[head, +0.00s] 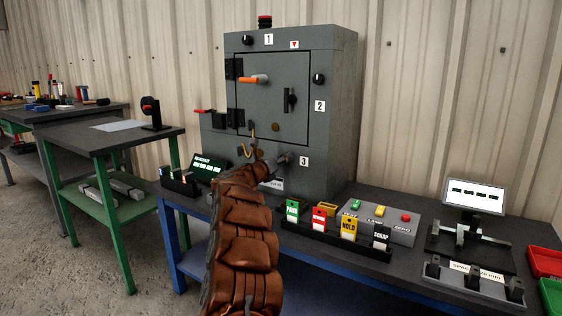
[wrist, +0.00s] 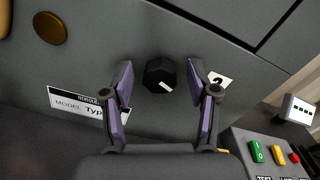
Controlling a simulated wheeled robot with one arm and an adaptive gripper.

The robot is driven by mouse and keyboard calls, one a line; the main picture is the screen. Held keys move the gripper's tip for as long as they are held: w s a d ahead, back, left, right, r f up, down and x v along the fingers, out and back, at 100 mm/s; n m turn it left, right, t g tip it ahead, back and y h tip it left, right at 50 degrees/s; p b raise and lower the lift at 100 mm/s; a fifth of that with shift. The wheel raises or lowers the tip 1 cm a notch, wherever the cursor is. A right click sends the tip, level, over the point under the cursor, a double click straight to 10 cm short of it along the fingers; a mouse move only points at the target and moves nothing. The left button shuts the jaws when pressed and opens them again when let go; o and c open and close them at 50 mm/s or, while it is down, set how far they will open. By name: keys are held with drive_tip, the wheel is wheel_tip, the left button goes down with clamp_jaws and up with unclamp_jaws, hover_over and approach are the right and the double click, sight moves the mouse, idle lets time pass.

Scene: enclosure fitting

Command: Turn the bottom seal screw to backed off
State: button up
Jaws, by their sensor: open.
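The grey enclosure (head: 335,130) stands on the bench against the wall. In the wrist view, a black seal screw (wrist: 158,72) with a short white mark sits on its face, beside a partly hidden number label (wrist: 222,79). My gripper (wrist: 165,80) is open, with one finger on each side of the screw and a gap on both sides. In the head view my gripper (head: 284,160) is low on the enclosure front, beside the label 3 (head: 304,161). The bottom screw is hard to make out there.
Other black screws sit near label 1 (head: 247,39) and label 2 (head: 318,79). An orange handle (head: 252,79) sticks out of the door. A tag rack (head: 335,238) and button box (head: 378,222) stand on the bench to the right. A brass disc (wrist: 50,28) is on the panel.

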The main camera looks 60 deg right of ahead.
idle(0.3)
clamp_jaws()
idle(0.4)
